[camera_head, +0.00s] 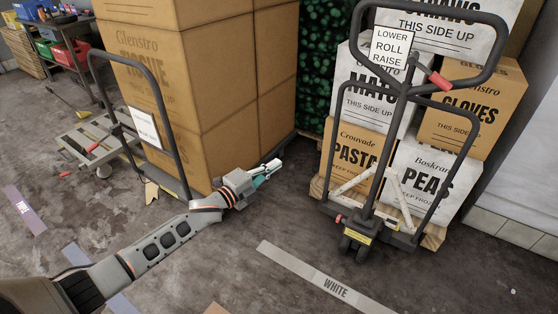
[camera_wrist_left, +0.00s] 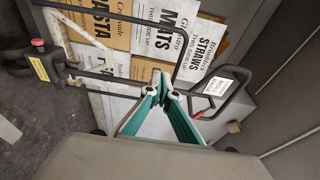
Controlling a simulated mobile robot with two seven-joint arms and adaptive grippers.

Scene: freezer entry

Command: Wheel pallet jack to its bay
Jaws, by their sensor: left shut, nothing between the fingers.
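The pallet jack (camera_head: 358,238) stands at the right of the head view, its dark looped handle upright with a red grip (camera_head: 440,80) and a sign reading LOWER ROLL RAISE (camera_head: 391,48). A wooden pallet (camera_head: 432,236) with stacked cartons sits on it. A floor strip marked WHITE (camera_head: 335,285) lies in front of it. My left gripper (camera_head: 278,165) is shut and empty, left of the jack and apart from it. In the left wrist view, the closed fingertips (camera_wrist_left: 161,76) appear in front of the jack (camera_wrist_left: 38,68) and its load. My right gripper is not in view.
A tall stack of tissue cartons (camera_head: 190,90) stands on a handled cart (camera_head: 175,187) behind my left arm. A low grey trolley (camera_head: 85,140) and a shelf with bins (camera_head: 70,50) are farther left. A pale wall (camera_head: 525,150) bounds the right. The front floor is mostly clear.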

